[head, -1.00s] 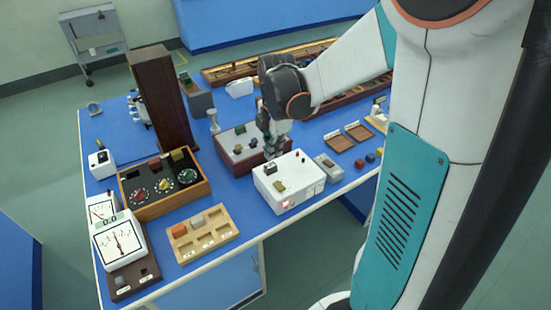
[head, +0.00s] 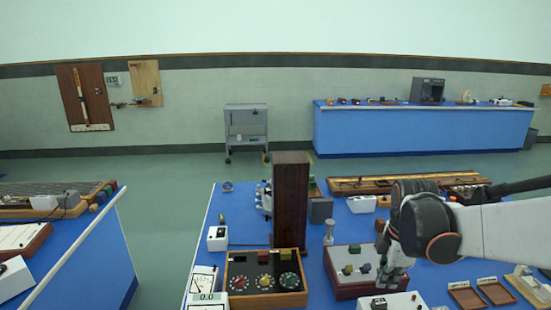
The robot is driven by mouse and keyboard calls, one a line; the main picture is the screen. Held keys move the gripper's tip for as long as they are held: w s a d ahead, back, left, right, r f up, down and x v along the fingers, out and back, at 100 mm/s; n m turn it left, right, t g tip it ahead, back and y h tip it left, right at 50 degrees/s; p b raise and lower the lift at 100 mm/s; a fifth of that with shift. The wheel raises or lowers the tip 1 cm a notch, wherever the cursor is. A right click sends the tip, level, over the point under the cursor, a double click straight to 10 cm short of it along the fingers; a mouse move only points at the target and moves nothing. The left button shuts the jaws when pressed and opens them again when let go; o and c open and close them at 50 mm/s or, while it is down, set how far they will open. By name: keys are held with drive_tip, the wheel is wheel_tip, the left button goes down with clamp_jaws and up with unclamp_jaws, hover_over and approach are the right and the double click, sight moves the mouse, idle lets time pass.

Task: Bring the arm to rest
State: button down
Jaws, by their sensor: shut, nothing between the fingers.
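My gripper (head: 391,272) is at the right of the head view, with its fingers pointing down. It hangs over the gap between a dark red box with a pale top (head: 341,281) and a white instrument box (head: 411,300) cut by the lower edge. My arm reaches in from the right edge, with a black and white wrist. The fingers are small and partly blurred here; nothing shows held between them. I cannot tell whether the fingertips touch the dark red box.
A tall brown wooden block (head: 291,200) stands on the blue bench left of my gripper. A wooden box with dials (head: 238,282) is in front of it. Small brown trays (head: 466,295) lie to the right. Another blue bench (head: 95,262) is at the left; a grey cart (head: 246,128) stands behind.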

drive_tip(key=s+a+r+m+t+b, duration=0.1)
drive_tip(key=s+a+r+m+t, duration=0.1)
drive_tip(key=s+a+r+m, duration=0.4)
drive_tip(key=s+a+f+m+t+b, duration=0.1)
drive_tip(key=s+a+m+t, duration=0.2)
drive_tip(key=s+m, duration=0.5)
drive_tip(key=shift+s+a+f+m+t, duration=0.15)
drive_tip(key=shift+f+m+t, duration=0.2)
drive_tip(key=shift+m, duration=0.55)
